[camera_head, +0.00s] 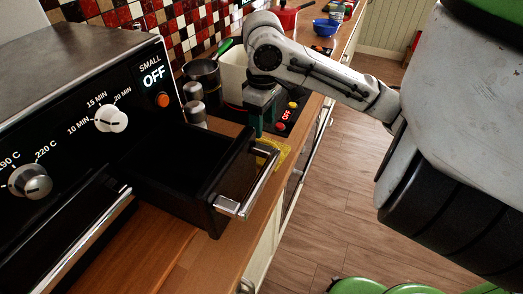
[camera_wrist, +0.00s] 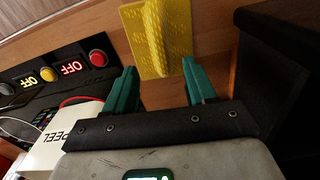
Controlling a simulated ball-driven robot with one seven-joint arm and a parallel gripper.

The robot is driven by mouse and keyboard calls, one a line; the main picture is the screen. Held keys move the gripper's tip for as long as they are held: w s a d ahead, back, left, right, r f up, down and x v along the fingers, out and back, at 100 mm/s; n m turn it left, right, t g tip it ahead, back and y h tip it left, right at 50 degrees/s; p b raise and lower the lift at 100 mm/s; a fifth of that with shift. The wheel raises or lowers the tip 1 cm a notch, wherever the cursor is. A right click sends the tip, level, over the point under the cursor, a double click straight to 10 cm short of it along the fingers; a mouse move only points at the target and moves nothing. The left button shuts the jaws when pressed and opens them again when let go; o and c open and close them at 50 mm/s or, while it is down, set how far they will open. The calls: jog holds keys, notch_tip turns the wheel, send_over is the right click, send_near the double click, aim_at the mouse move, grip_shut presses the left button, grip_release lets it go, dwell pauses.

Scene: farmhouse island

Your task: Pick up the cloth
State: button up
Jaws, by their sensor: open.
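A yellow cloth (camera_wrist: 160,40) with a raised fold along its middle lies on the wooden counter. In the head view the cloth (camera_head: 275,152) is partly hidden behind the black drawer and its handle. My gripper (camera_wrist: 164,82) is open, with its teal fingers spread on either side of the cloth's near end in the wrist picture. In the head view my gripper (camera_head: 262,125) points down above the counter near the cloth. I cannot tell how far above the cloth the fingertips are.
A black drawer (camera_head: 165,190) with a metal handle (camera_head: 252,190) stands open from the oven, close beside the cloth. A cooktop panel (camera_wrist: 50,75) with lit displays, shakers (camera_head: 194,104) and a pan (camera_head: 200,72) are nearby.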

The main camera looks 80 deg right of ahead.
aim_at(262, 141)
jog(key=shift+a+f+b, duration=0.1)
jog(key=shift+f+b, duration=0.2)
jog(key=shift+f, duration=3.2)
grip_shut()
jog(key=shift+r, duration=0.1)
